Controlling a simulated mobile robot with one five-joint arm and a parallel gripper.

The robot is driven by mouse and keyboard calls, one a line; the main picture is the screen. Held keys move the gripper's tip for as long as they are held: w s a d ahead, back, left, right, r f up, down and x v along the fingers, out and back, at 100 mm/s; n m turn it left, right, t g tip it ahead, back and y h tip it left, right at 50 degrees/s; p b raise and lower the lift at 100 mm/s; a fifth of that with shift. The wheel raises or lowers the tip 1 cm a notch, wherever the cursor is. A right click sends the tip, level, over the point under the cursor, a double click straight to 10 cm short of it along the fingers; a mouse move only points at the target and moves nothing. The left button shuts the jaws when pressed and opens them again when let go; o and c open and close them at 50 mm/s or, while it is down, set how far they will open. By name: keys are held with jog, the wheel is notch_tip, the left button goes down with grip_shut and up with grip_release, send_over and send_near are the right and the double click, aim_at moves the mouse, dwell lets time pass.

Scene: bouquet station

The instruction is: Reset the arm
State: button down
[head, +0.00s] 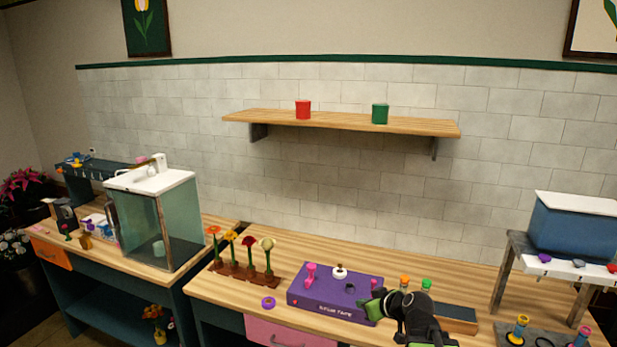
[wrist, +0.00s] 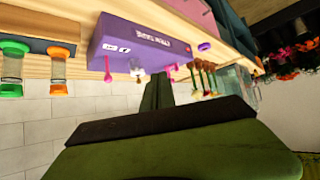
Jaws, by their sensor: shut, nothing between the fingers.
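My arm reaches in from the bottom right of the head view, over the front of the wooden bench (head: 230,290). My gripper (head: 372,306) is at its green end, in front of the right end of the purple box (head: 318,300). In the wrist view my gripper (wrist: 157,92) shows as dark green fingers, shut together with nothing between them. The wrist picture is upside down, with the bench at the top. The purple box (wrist: 125,38) lies beyond the fingers there, and I cannot tell the gap.
A rack of several flowers (head: 240,270) stands left of the purple box. Orange- and green-capped vials (wrist: 65,70) stand right of it in the head view. A glass case (head: 160,230) is at left, a blue bin (head: 570,228) at right. A shelf (head: 340,121) holds red and green cups.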

jog(key=s+a+f+g+h+b, duration=0.1)
jog(key=s+a+f+g+b, duration=0.1)
jog(key=s+a+f+g, duration=0.6)
jog(key=s+d+f+m+g+h, duration=0.1)
jog(key=s+d+f+m+h, duration=0.2)
jog(key=s+d, duration=0.4)
jog(key=s+f+m, duration=0.1)
jog(key=m, duration=0.1)
jog(key=shift+s+d+f+m+h, duration=0.25)
jog(key=shift+d+m+h, duration=0.05)
jog(key=shift+h, duration=0.1)
